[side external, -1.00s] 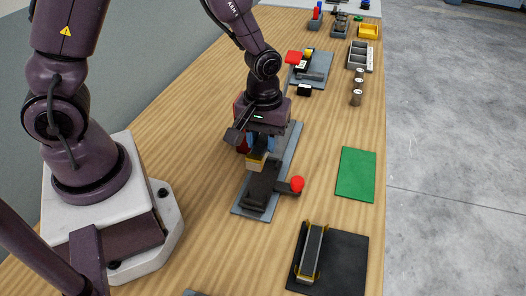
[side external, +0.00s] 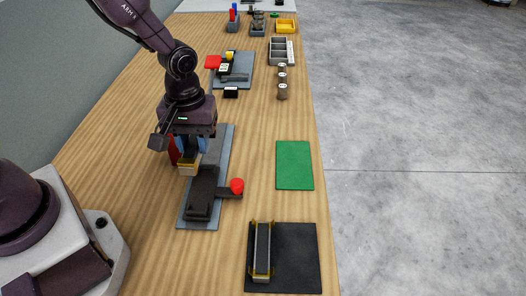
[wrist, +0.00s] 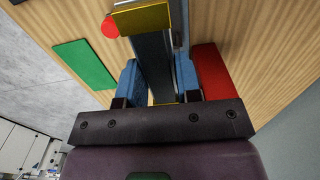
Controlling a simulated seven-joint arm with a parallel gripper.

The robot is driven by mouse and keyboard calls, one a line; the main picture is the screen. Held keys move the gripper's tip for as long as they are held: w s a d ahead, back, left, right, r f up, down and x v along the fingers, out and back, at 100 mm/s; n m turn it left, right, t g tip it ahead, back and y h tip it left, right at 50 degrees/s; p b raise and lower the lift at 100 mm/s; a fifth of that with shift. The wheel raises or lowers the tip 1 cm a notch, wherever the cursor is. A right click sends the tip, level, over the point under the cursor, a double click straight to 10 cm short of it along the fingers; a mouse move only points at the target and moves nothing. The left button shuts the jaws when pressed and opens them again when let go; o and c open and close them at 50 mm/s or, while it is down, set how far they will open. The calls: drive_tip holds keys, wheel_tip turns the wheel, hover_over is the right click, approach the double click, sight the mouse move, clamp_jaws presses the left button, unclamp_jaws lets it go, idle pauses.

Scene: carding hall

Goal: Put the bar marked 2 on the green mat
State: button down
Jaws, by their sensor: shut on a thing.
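My gripper (side external: 190,146) is over the left edge of a grey plate with a black fixture (side external: 203,190). In the wrist view its blue fingers (wrist: 157,72) are shut on a dark bar (wrist: 152,50) with yellow ends. One yellow end (side external: 188,166) shows below my gripper in the side view. I cannot tell whether the bar touches the fixture, and no number on it is readable. The green mat (side external: 294,165) lies bare to the right, and it also shows in the wrist view (wrist: 84,64). Another dark bar with yellow ends (side external: 262,250) lies on a black mat (side external: 300,262).
A red knob (side external: 237,186) sticks out from the fixture toward the green mat. A red block (wrist: 210,72) is beside my fingers. Farther back are another grey plate (side external: 241,80), small cylinders (side external: 282,82) and trays (side external: 282,52). Wood around the green mat is clear.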

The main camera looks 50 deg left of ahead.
drive_tip(key=w+d+n, duration=0.3)
drive_tip(key=w+n, duration=0.3)
drive_tip(key=n, duration=0.3)
hover_over(281, 161)
drive_tip(key=f, duration=0.9)
drive_tip(key=shift+s+f, duration=0.25)
drive_tip(key=shift+s, duration=0.05)
drive_tip(key=shift+w+f, duration=0.25)
drive_tip(key=shift+f, duration=1.55)
drive_tip(key=c, duration=0.8)
unclamp_jaws()
drive_tip(key=shift+f, duration=0.15)
